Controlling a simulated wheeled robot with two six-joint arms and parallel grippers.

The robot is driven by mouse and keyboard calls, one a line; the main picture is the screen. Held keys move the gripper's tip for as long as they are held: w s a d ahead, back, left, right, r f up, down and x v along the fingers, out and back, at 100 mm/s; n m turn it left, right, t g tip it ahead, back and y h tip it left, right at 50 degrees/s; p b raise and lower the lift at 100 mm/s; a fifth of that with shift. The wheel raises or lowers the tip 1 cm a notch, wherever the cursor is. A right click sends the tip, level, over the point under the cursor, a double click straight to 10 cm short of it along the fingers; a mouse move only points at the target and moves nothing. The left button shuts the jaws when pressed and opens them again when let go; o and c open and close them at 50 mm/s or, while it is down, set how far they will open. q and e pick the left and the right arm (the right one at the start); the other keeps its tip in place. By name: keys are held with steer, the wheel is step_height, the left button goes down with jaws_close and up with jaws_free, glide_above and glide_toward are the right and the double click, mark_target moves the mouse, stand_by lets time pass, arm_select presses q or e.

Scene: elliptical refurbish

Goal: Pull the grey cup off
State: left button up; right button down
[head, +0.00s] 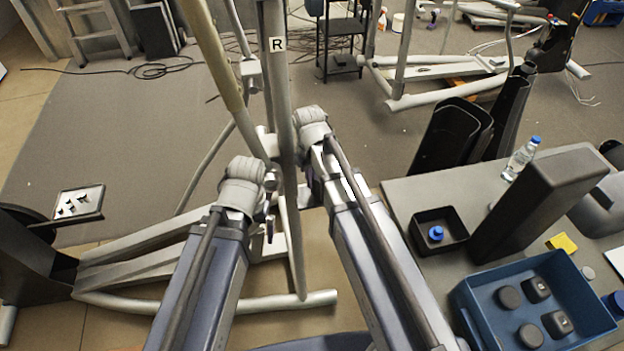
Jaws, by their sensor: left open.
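A grey elliptical frame stands ahead of me, with an upright tube marked "R" (279,80). A pale grey joint piece (250,69) sits higher on the frame, left of that tube. I cannot tell which part is the grey cup; it may be hidden behind my wrists. My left gripper (270,222) is open, close to the left side of the upright, low beside the joint area. My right gripper (307,186) is at the right side of the same upright, mostly hidden by my arm; its jaws are too small to read.
A grey table at right holds a blue bin (462,298) with dark round parts, a black tray (418,228) with a blue cap, a dark box (530,205) and a bottle (520,160). Black covers (452,135) stand behind it. Floor at left is mostly open.

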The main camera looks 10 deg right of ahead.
steer(key=shift+r+p, duration=3.95)
steer(key=shift+r, duration=0.1)
steer(key=shift+f, duration=0.2)
